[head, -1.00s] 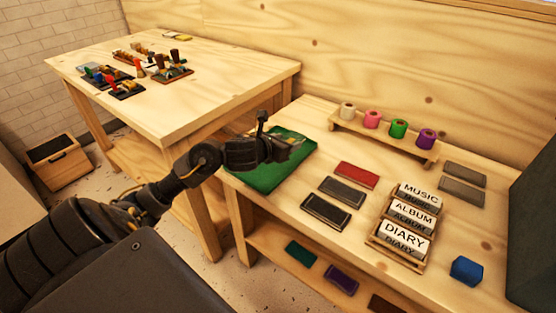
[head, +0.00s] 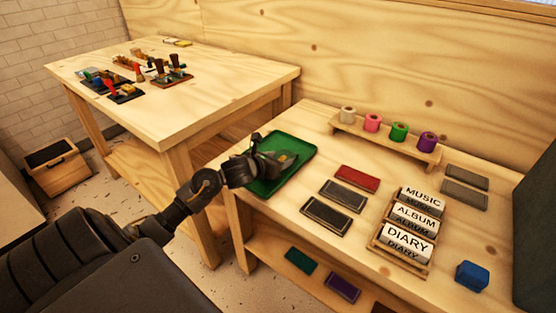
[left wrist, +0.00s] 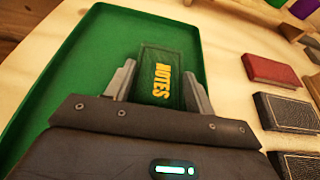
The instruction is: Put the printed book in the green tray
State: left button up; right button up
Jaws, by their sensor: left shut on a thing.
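The printed book (left wrist: 168,77) is dark green with "NOTES" in gold letters. It shows between the fingers in the left wrist view. My left gripper (head: 268,162) is shut on it, with a finger at each side of the book in the left wrist view (left wrist: 159,84). The green tray (head: 303,151) lies at the left end of the near table; its flat floor also fills much of the left wrist view (left wrist: 110,38). The gripper and book are over the tray. I cannot tell whether the book touches its floor. My right gripper is not in view.
Right of the tray lie a red block (head: 357,178) and dark blocks (head: 342,195). Further right stand a labelled rack (head: 378,243), a blue block (head: 472,275) and a holder of coloured rolls (head: 385,142). Another table (head: 200,100) stands at the left.

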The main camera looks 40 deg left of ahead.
pick_arm(q)
jog(key=shift+f, duration=0.1)
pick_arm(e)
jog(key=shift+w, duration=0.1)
pick_arm(q)
jog(key=o, duration=0.9)
jog(key=shift+o, duration=0.6)
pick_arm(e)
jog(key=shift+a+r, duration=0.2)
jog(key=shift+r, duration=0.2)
pick_arm(q)
jog(key=shift+s+r, duration=0.1)
jog(key=shift+r, duration=0.1)
jog(key=v, duration=1.1)
jog(key=shift+s+d+r, duration=0.1)
jog(key=shift+s, duration=0.25)
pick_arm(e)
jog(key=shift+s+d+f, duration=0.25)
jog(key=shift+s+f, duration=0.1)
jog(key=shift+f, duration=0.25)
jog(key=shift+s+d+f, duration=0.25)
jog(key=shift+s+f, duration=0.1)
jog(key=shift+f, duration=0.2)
